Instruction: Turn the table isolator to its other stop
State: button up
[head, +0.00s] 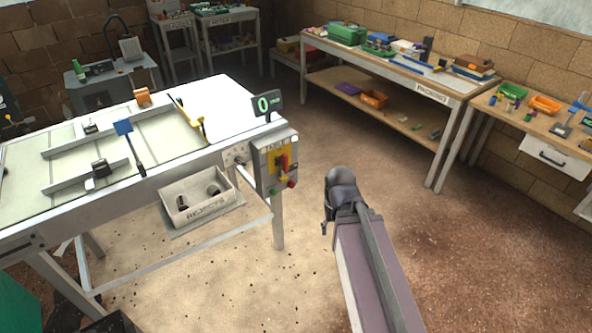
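The table isolator is a red handle (283,163) on a yellow plate (271,160), on the grey control box (262,178) at the right end of the white table. The handle looks roughly upright, but it is small and its exact angle is hard to tell. My gripper (326,215) hangs in the air to the right of the box and lower in the picture, clear of the handle. It is dark and seen partly from behind, so its fingers are not clear. Nothing shows held in it.
A counter display (268,104) stands above the box. The packing bench (400,82) is at the back right. Open floor lies between.

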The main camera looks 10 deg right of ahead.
aim_at(282, 160)
jog(key=z, duration=0.05)
jog(key=k, duration=0.8)
jog(key=u, duration=0.85)
jog(key=i, duration=1.4)
